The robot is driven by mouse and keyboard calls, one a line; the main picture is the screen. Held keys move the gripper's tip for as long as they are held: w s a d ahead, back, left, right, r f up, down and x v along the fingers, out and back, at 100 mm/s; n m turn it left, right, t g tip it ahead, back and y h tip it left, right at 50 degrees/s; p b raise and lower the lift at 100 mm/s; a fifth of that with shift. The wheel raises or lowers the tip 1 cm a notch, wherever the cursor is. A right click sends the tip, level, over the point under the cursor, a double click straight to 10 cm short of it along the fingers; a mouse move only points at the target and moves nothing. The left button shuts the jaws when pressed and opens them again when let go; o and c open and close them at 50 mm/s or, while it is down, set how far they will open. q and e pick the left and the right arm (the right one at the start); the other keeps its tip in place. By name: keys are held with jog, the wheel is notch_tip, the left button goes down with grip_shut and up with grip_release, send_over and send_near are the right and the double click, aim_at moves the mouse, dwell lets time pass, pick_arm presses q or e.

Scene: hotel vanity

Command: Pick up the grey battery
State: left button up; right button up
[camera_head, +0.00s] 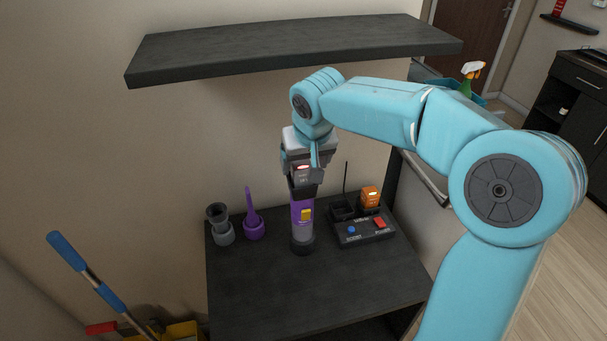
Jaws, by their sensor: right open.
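A handheld purple-and-grey device (302,215) stands upright on the dark table, with a yellow patch on its front. At its top is a grey block with a small red mark (302,170), which looks like the grey battery; my gripper partly hides it. My right gripper (305,176) reaches down from above and is open, with its fingers around or just in front of this block. I cannot tell whether they touch it. My left gripper is not in view.
A black charging dock (362,230) with an orange battery (370,196), an empty-looking slot and blue and red buttons stands right of the device. Grey (219,222) and purple (252,220) attachments stand left. A dark shelf (280,52) overhangs behind. The table's front (310,300) is clear.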

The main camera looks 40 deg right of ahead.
aim_at(302, 165)
jog(key=w+f, duration=0.1)
jog(key=w+d+f, duration=0.1)
jog(key=f, duration=0.1)
jog(key=shift+w, duration=0.25)
jog(key=shift+s+a+r, duration=0.2)
jog(key=shift+s+r, duration=0.05)
jog(key=shift+s, duration=0.25)
jog(key=shift+s+r, duration=0.1)
jog(key=shift+s, duration=0.1)
jog(key=c, duration=0.6)
jog(key=shift+w, duration=0.1)
jog(key=c, duration=0.4)
jog(key=shift+w+a+f, duration=0.1)
jog(key=shift+w+f, duration=0.1)
jog(key=shift+w, duration=0.05)
jog(key=shift+c, duration=1.2)
jog(key=shift+s, duration=0.1)
